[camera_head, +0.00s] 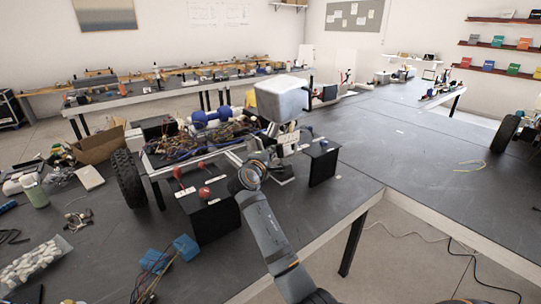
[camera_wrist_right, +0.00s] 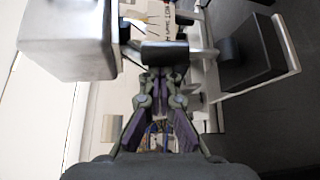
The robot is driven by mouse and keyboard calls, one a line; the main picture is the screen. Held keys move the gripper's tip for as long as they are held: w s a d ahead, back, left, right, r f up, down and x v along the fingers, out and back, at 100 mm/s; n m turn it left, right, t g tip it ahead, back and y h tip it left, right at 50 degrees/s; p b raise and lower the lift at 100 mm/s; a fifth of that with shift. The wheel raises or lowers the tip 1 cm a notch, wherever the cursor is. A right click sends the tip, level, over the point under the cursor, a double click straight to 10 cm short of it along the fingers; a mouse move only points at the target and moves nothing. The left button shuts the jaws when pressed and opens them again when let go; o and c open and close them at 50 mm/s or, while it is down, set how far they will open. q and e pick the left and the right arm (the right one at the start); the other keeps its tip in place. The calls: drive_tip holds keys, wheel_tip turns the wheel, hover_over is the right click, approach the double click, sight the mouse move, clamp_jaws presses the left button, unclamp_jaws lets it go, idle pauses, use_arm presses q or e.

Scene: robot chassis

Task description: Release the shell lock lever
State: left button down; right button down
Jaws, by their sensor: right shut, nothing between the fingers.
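The robot chassis (camera_head: 190,146), full of wires, stands on the dark table, with a silver-white shell box (camera_head: 282,98) above its right end. The shell also fills the upper left of the right wrist view (camera_wrist_right: 68,38). My right gripper (camera_head: 288,146) is just below the shell at the chassis's right end. In the wrist view, its fingers (camera_wrist_right: 161,74) meet, shut and empty, close to a dark block (camera_wrist_right: 165,53); I cannot tell whether they touch it. I cannot make out the lock lever for certain. My left gripper is out of view.
A black box with red knobs (camera_head: 204,192) stands in front of the chassis, and another black box (camera_head: 322,163) stands right of my gripper. Blue blocks (camera_head: 186,246), a cardboard box (camera_head: 97,146) and clutter lie left. The table's right part (camera_head: 430,140) is mostly clear.

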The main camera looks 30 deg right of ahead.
sight(280, 151)
drive_tip(key=s+m+h+b, duration=0.1)
drive_tip(key=m+b, duration=0.1)
drive_tip(key=b, duration=0.3)
drive_tip(key=s+m+t+h+b, duration=0.1)
drive_tip(key=s+m+b, duration=0.1)
drive_tip(key=b, duration=0.4)
drive_tip(key=shift+s+d+f+m+t+h, duration=0.1)
drive_tip(key=shift+s+f+m+t+h, duration=0.15)
drive_tip(key=shift+m+h, duration=0.2)
drive_tip(key=shift+s+r+m+b, duration=0.15)
drive_tip(key=shift+r+m+b, duration=0.2)
drive_tip(key=shift+b, duration=0.2)
drive_tip(key=shift+r, duration=0.15)
